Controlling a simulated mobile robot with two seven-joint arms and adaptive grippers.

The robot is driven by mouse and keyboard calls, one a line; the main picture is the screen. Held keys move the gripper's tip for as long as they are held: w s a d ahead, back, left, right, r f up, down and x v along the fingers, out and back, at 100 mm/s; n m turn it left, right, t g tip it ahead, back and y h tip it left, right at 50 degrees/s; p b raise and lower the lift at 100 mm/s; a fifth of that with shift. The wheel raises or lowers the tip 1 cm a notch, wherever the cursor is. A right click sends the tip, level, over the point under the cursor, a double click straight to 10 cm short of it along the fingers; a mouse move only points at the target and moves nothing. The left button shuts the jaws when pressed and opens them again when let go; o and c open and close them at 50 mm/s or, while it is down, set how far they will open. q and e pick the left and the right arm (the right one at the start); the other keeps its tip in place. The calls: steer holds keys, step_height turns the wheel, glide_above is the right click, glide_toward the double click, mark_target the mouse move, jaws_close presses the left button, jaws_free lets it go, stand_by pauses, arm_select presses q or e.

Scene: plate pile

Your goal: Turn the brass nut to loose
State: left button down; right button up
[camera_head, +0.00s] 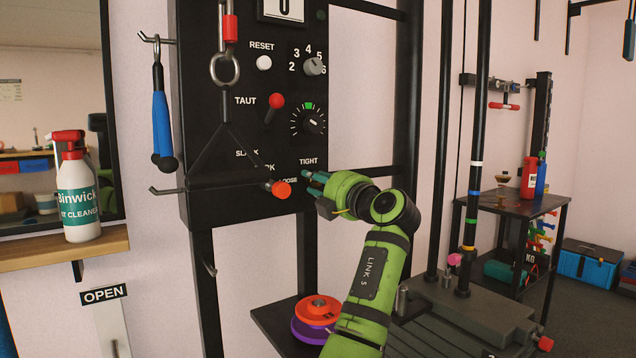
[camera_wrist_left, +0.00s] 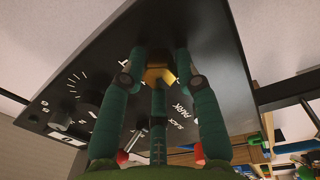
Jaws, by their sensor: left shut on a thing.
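My left gripper (camera_head: 312,180) reaches the front of the black panel (camera_head: 228,150), beside the words TIGHT and LOOSE. In the left wrist view its teal fingers (camera_wrist_left: 160,78) are closed around the brass nut (camera_wrist_left: 157,75), a yellow-gold piece against the panel. The fingers cover the sides of the nut, and its turned position cannot be told. In the head view the nut is hidden by the fingers. My right gripper is not in view.
A red-knobbed lever (camera_head: 279,189) sticks out just left of the gripper. Above are another red-knobbed lever (camera_head: 276,101) and a black dial (camera_head: 314,122). A blue-handled tool (camera_head: 162,125) hangs at left. Orange and purple discs (camera_head: 318,310) lie on a shelf below.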

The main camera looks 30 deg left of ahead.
arm_select(q)
steer(key=c, duration=0.9)
jaws_free()
steer(key=v, duration=1.2)
